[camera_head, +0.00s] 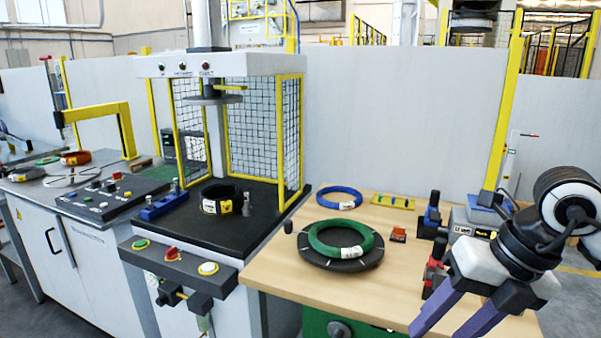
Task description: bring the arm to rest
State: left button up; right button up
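My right gripper (452,320) comes in from the right and hangs over the front right part of the wooden table (285,270). Its two purple fingers are spread apart, with nothing seen between them. The fingertips reach the bottom of the picture. My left gripper is not in view. A green coil (318,241) with a white label lies on a black round plate (340,264) on the table, left of my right gripper and apart from it.
A blue coil (340,191) lies behind the green one. Dark tools (432,215) and a grey box (471,224) stand close behind my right gripper. A caged press (215,125) holding a black coil (227,192) stands left of the table. A grey machine with a yellow arm (128,133) is further left.

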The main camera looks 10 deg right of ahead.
jog(key=s+a+m+t+y+b, duration=0.1)
jog(key=a+m+y+b, duration=0.1)
jog(key=a+y, duration=0.75)
jog(key=s+a+m+y+b, duration=0.1)
jog(key=s+a+m+y, duration=0.15)
jog(key=a+y, duration=0.75)
jog(key=w+d+f+m+t+h+b, duration=0.2)
jog(key=w+f+m+t+h, duration=0.4)
jog(key=m+t, duration=0.55)
jog(key=d+f+m+h, duration=0.3)
jog(key=f+m+h, duration=0.25)
jog(key=f, duration=0.25)
jog(key=d+f+m+h, duration=0.4)
jog(key=f+m+h, duration=0.15)
jog(key=f, duration=0.35)
jog(key=s+f+m+g+h+b, duration=0.1)
jog(key=s+f+m+g, duration=0.1)
jog(key=s+f, duration=0.5)
jog(key=s+d+f+m+g+h+b, duration=0.1)
jog(key=s+f+g, duration=0.3)
jog(key=s+f, duration=0.4)
notch_tip(320, 180, down, 6)
jog(key=shift+s+d+r+m+h, duration=0.2)
jog(key=shift+s+m+h, duration=0.1)
jog(key=shift+m+h, duration=0.5)
